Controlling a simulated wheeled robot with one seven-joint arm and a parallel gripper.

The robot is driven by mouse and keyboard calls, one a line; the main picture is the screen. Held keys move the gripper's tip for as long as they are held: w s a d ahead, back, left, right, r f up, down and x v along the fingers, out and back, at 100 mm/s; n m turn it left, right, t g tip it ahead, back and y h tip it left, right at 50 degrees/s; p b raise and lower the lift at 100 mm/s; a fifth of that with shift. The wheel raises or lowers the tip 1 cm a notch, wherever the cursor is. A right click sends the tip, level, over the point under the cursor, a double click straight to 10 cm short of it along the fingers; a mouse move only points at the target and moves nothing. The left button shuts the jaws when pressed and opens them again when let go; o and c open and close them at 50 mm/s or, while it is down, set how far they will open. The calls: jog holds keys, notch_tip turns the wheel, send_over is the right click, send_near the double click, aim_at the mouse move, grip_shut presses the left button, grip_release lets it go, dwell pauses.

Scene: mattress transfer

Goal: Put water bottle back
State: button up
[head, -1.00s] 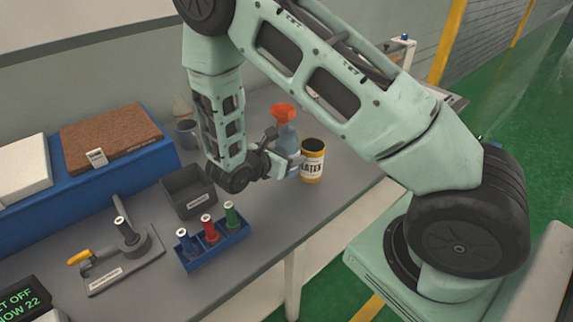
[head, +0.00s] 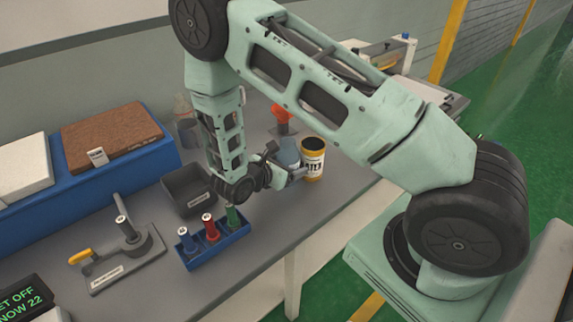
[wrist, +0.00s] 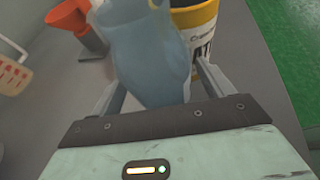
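The water bottle (head: 288,152) is pale blue and see-through. In the head view it is at the back right of the grey bench, in front of an orange funnel and left of a yellow-and-black can. My gripper (head: 290,172) is at the bottle's lower part, and its fingers are partly hidden there. In the wrist view the bottle (wrist: 150,55) fills the space between the two fingers of my gripper (wrist: 160,85), which appear to press on its sides. Its top is cut off by the picture edge. I cannot tell whether its base touches the bench.
The can (head: 313,160) stands close right of the bottle. The orange funnel (head: 281,114) stands behind.

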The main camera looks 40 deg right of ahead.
jog(key=shift+r, duration=0.25)
jog(key=b+v, duration=0.1)
jog(key=v, duration=0.6)
jog(key=shift+a+f+b, duration=0.1)
jog(key=shift+f+b, duration=0.05)
jog(key=shift+b, duration=0.2)
jog(key=s+a+r+m+g+y, duration=0.1)
jog(key=s+a+r+m+y, duration=0.5)
jog(key=s, duration=0.5)
jog(key=s+a+r+m+g+y, duration=0.2)
jog(key=s+a+r+m+y, duration=0.5)
jog(key=s+a+r, duration=0.3)
jog(key=shift+s+a+y, duration=0.3)
jog(key=shift+s+a, duration=0.5)
jog(key=shift+a, duration=0.2)
